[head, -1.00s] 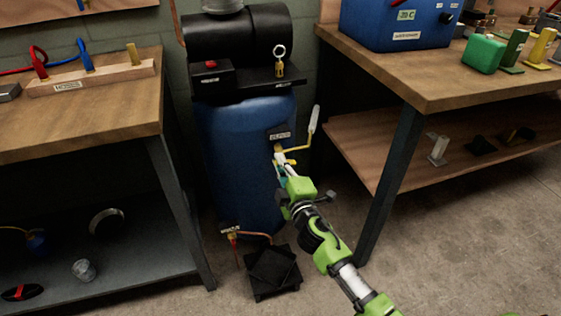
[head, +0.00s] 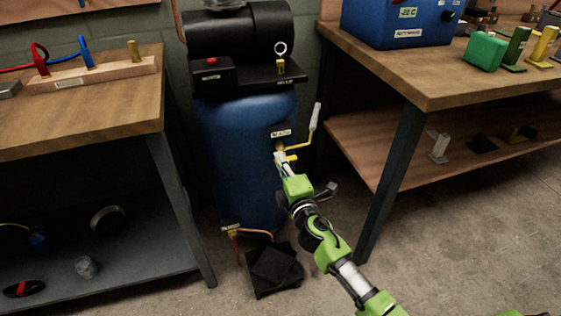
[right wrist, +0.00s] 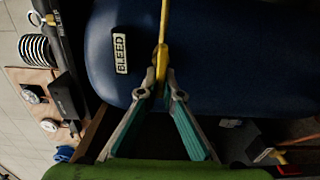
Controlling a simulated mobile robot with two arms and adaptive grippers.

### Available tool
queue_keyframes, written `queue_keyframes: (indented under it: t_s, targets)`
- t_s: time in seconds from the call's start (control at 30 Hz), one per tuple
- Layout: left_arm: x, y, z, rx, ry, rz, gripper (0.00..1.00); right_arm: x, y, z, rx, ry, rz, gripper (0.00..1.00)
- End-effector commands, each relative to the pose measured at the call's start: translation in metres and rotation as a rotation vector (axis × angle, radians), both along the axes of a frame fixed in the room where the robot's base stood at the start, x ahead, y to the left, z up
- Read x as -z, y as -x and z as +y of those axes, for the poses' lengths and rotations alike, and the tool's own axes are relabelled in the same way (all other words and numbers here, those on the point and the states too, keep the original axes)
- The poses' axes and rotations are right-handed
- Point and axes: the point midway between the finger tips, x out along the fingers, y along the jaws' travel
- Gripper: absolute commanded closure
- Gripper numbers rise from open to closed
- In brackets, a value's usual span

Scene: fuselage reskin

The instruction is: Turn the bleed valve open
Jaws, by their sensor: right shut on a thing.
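The bleed valve (head: 298,149) is a yellow fitting with a bent yellow lever and a pale grip on the right side of the blue tank (head: 235,150). The lever points up and to the right in the head view. My right gripper (head: 281,158) is at the fitting, below the lever. In the right wrist view the tips of my right gripper (right wrist: 159,86) are closed on the yellow part of the valve (right wrist: 162,62), beside the BLEED label (right wrist: 120,50). The tips hide part of the fitting. My left gripper is not in view.
A left workbench (head: 90,112) and a right workbench (head: 430,85) flank the tank. A black pedal-like block (head: 272,268) and a copper pipe (head: 255,232) are low by the tank. Bare floor lies at the lower right.

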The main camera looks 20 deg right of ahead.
Motion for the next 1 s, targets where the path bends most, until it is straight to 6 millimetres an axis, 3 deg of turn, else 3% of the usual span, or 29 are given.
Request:
queue_keyframes:
  t_s: [0.07, 0.1, 0.17, 0.57, 0.67, 1.0]
  targets:
    - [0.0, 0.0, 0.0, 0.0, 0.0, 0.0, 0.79, 0.004, 0.001, -0.003, 0.005, 0.004, 0.007, 1.0]
    - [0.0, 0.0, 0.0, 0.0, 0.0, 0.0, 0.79, 0.004, 0.001, -0.003, 0.005, 0.004, 0.007, 0.86]
    - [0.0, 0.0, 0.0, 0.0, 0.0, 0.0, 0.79, 0.004, 0.001, -0.003, 0.005, 0.003, 0.007, 0.76]
    - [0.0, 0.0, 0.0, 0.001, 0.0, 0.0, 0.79, 0.001, 0.005, -0.001, 0.002, 0.001, 0.002, 0.76]
    - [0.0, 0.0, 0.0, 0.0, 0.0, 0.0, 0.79, 0.002, 0.016, -0.002, 0.002, 0.0, 0.003, 0.76]
    - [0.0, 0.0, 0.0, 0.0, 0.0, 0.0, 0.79, 0.003, 0.084, -0.004, 0.003, 0.0, 0.006, 0.76]
